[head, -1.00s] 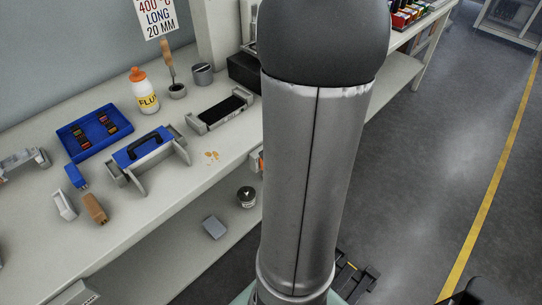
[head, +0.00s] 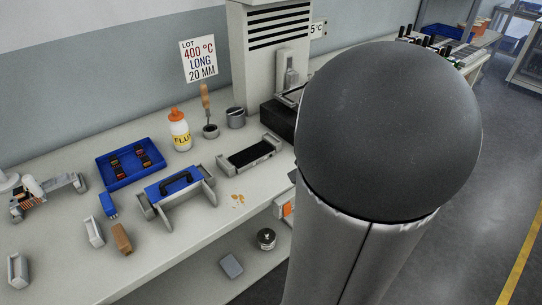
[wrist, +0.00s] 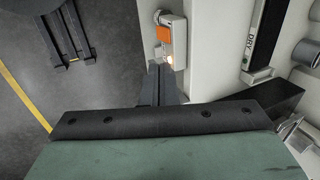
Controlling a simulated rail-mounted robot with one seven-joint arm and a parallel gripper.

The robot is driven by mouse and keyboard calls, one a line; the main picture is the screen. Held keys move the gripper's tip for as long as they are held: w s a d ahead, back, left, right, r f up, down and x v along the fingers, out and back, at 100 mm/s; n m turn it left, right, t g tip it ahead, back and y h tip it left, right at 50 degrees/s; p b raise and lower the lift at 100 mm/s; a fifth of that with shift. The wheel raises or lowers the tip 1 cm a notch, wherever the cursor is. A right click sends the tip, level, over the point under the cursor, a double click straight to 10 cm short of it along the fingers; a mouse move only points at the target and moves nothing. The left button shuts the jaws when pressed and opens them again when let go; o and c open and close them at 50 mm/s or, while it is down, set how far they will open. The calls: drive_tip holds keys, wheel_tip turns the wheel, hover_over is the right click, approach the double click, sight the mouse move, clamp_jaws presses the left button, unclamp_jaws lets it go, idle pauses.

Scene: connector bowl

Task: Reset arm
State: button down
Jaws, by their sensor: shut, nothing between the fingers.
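My arm (head: 390,130) fills the right of the head view, with its large dark rounded joint on top and a silver link below. My gripper is out of sight there. In the wrist view my gripper (wrist: 161,70) shows as two dark fingers close together beyond a black bolted bar. It is shut and empty. Its fingertips appear close to a white and orange unit (wrist: 171,38) with a small lit lamp; I cannot tell whether they touch it.
The bench holds a blue tray (head: 103,172), a blue-topped fixture (head: 170,189), a flux bottle (head: 180,134), a dark-topped holder (head: 248,156) and small blocks. A lower shelf carries a jar (head: 266,239) and grey block (head: 231,266). Open floor (head: 500,150) lies right of my arm.

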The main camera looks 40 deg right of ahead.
drive_tip(key=w+a+r+n+g+y, duration=0.1)
drive_tip(key=w+a+r+n+g, duration=0.1)
drive_tip(key=a+n, duration=0.8)
drive_tip(key=s+a+n+g, duration=0.1)
drive_tip(key=s+a+n, duration=0.2)
drive_tip(key=a, duration=0.5)
drive_tip(key=s+a+r+n+p, duration=0.1)
drive_tip(key=s+a+n, duration=0.2)
drive_tip(key=a+n, duration=0.2)
drive_tip(key=a, duration=0.3)
drive_tip(key=shift+s+a+r+g+h, duration=0.15)
drive_tip(key=shift+s+r+g+h, duration=0.05)
drive_tip(key=shift+g+h, duration=0.2)
